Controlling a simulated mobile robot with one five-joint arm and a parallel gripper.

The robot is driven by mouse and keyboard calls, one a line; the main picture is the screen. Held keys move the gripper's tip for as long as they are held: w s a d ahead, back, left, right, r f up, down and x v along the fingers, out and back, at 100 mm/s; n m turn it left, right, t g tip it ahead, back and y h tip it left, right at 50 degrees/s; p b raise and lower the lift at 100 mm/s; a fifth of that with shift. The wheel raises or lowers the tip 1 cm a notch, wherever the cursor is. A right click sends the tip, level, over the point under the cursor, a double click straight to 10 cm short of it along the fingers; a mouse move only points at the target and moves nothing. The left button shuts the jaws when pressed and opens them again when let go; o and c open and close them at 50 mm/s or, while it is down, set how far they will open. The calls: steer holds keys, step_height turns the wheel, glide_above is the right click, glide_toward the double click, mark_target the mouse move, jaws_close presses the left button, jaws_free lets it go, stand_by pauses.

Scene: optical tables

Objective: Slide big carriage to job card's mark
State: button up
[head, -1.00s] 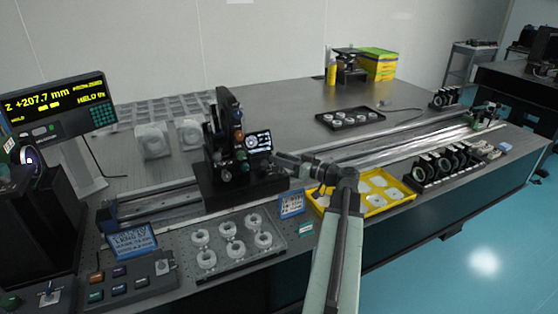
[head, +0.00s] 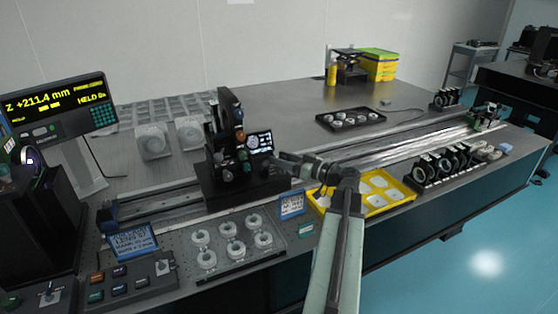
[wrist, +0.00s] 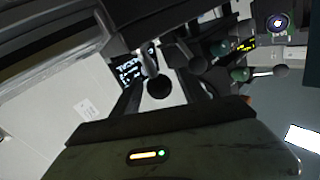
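The big carriage (head: 245,182) is a black block with a tall upright, knobs and a small lit screen. It sits on the long rail (head: 165,204), left of the table's middle. My gripper (head: 285,163) is at the carriage's right side. In the wrist view my gripper (wrist: 160,80) has its fingers apart, on either side of a dark ball knob (wrist: 159,88) on a short stem. Gaps show beside the knob; finger contact is unclear. The readout (head: 55,103) shows Z +211.4 mm and HELD. A blue card (head: 133,241) at front left has text too small to read fully.
A clear tray of white rings (head: 235,245) and a small blue card (head: 291,204) lie before the rail. A yellow tray (head: 375,205) and a row of black mounts (head: 445,165) stand at right. The rail right of the carriage looks clear.

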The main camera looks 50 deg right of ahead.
steer(key=v, duration=0.8)
steer(key=shift+w, duration=0.1)
